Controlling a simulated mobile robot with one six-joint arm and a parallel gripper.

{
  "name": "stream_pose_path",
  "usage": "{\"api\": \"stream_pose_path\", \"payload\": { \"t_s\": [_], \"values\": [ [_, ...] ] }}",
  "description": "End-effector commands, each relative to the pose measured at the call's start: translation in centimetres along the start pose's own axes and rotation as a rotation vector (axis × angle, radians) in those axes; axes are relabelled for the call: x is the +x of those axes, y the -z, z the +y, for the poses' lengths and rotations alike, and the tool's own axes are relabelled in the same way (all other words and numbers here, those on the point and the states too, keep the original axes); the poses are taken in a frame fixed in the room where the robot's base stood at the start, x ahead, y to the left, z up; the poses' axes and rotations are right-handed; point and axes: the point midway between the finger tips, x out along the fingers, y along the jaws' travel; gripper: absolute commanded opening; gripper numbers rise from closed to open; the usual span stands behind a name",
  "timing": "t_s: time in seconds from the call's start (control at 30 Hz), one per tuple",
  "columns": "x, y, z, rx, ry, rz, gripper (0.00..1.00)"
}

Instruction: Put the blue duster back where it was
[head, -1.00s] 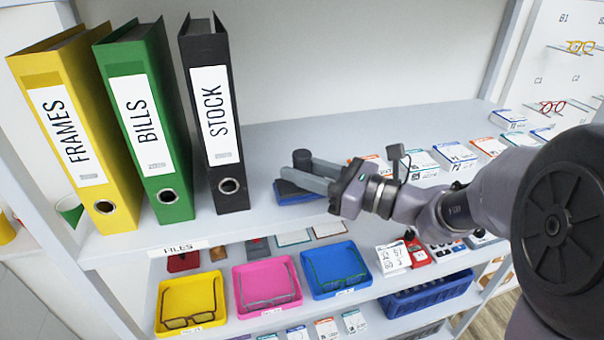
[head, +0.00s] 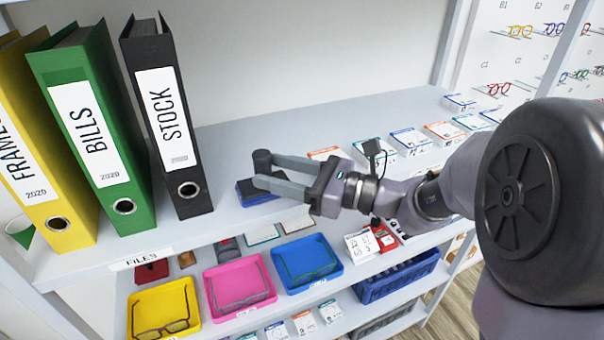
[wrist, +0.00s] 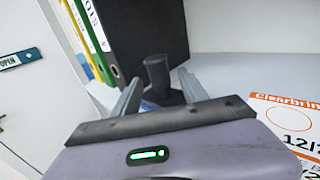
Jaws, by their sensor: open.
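The blue duster (head: 247,195), with a blue base and a dark upright handle, rests on the upper shelf just right of the black STOCK binder. My gripper (head: 265,170) is open, its two fingers reaching left over the duster, one on each side of the handle. In the wrist view the duster's dark handle (wrist: 155,72) stands between the spread fingers of my gripper (wrist: 159,78). The fingers and gripper body hide part of the duster's base. I cannot tell whether a finger touches the handle.
The black STOCK binder (head: 172,130), green BILLS binder (head: 95,130) and yellow FRAMES binder (head: 60,222) stand at left. Small boxes (head: 410,141) line the shelf at right. Below are yellow (head: 187,292), pink (head: 215,300) and blue (head: 325,243) trays. The shelf behind my gripper is clear.

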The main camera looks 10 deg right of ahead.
Motion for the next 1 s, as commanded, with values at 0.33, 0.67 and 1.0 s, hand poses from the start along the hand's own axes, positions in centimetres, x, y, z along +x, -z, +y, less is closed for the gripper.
{"api": "stream_pose_path", "payload": {
  "t_s": [0.33, 0.67, 1.0],
  "values": [
    [-8.1, -0.1, -0.1, 0.000, 0.003, -0.001, 0.51],
    [-7.0, 1.5, 7.0, -0.207, -0.192, 0.215, 0.51],
    [-16.2, 7.9, 16.3, -1.570, -0.779, 1.054, 0.51]
  ]
}}
